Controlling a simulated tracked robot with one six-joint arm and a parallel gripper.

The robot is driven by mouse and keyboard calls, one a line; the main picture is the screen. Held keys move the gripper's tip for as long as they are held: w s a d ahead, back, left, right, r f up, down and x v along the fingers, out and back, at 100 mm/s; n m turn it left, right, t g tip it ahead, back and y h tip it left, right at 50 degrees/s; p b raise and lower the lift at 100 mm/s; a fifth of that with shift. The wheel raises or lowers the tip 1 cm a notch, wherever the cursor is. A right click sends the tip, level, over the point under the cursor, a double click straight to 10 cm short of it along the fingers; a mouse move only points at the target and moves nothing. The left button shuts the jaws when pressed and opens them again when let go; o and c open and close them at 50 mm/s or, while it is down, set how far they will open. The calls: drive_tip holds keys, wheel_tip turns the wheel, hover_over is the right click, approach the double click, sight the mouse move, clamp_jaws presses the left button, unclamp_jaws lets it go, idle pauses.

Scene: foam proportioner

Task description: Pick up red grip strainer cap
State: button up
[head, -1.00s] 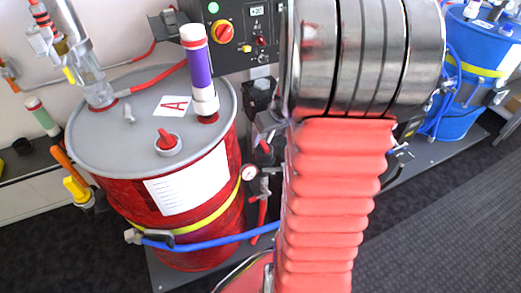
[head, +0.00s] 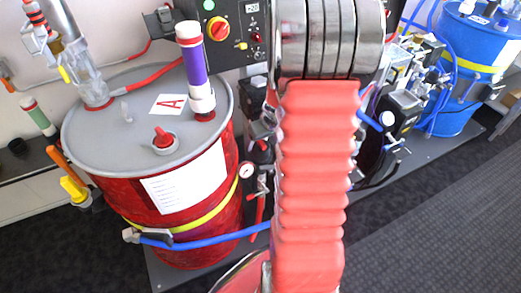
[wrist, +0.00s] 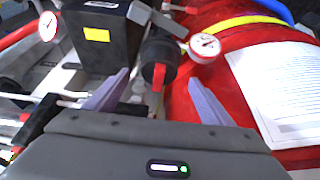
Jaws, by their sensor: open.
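A black round strainer cap with a red grip (wrist: 158,76) shows in the wrist view, near the middle, just beyond my fingers. Its red grip hangs down from the black face. My gripper (wrist: 157,78) is open, with one purple-grey finger on each side of the red grip. The fingers look apart from the cap; the exact depth gap is hard to tell. In the head view my gripper is hidden behind my red-sleeved arm, and I cannot clearly make out the cap there.
A red drum (head: 190,235) with a yellow strap stands left of my arm; its wall and white label (wrist: 275,90) are close right of my fingers. A pressure gauge (wrist: 205,46) and a black box (wrist: 95,40) sit close by. A blue drum (head: 465,75) stands far right.

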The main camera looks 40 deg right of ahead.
sight(261, 147)
drive_tip(key=shift+w+d+f, duration=0.1)
drive_tip(key=shift+w+f, duration=0.1)
drive_tip(key=shift+f, duration=0.35)
drive_tip(key=shift+f, duration=0.15)
drive_tip(key=shift+x, duration=2.5)
drive_tip(key=shift+d, duration=0.1)
drive_tip(key=c, duration=1.2)
